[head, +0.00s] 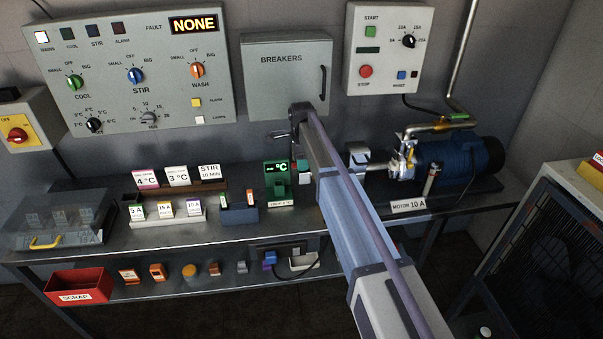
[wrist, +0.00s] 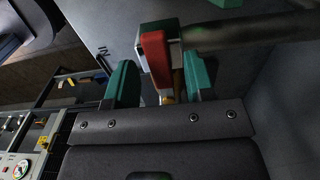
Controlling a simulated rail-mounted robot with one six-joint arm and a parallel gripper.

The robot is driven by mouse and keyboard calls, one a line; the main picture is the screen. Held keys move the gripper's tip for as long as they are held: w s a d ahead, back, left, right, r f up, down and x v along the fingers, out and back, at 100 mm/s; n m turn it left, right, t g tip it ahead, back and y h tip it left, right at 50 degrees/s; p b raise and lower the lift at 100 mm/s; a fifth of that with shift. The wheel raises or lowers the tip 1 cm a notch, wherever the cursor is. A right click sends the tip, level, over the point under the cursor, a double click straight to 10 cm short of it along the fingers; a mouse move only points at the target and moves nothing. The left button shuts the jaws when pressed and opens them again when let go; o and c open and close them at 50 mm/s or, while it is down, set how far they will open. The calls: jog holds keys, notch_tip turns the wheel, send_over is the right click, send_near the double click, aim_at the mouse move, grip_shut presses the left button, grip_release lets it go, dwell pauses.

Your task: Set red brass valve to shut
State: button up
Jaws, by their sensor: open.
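In the wrist view a red lever (wrist: 155,52) stands between the two teal fingers of my gripper (wrist: 159,66). The fingers are apart, one on each side of the lever, with a gap to the left finger. The lever runs lengthwise in the picture, crossways to a dark pipe (wrist: 240,32) that leads off to the right. A little brass-coloured metal (wrist: 178,82) shows beside the lever's lower end. The valve body is mostly hidden behind the lever and fingers. In the head view my arm covers most of this spot.
A dark panel marked IN lies behind the lever in the wrist view. In the head view a steel bench holds card stands, a blue motor pump (head: 455,155) and a red scrap bin (head: 80,285). A grey breaker box (head: 285,90) hangs above my gripper.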

jog(key=shift+f, duration=0.1)
grip_shut()
dwell(0.4)
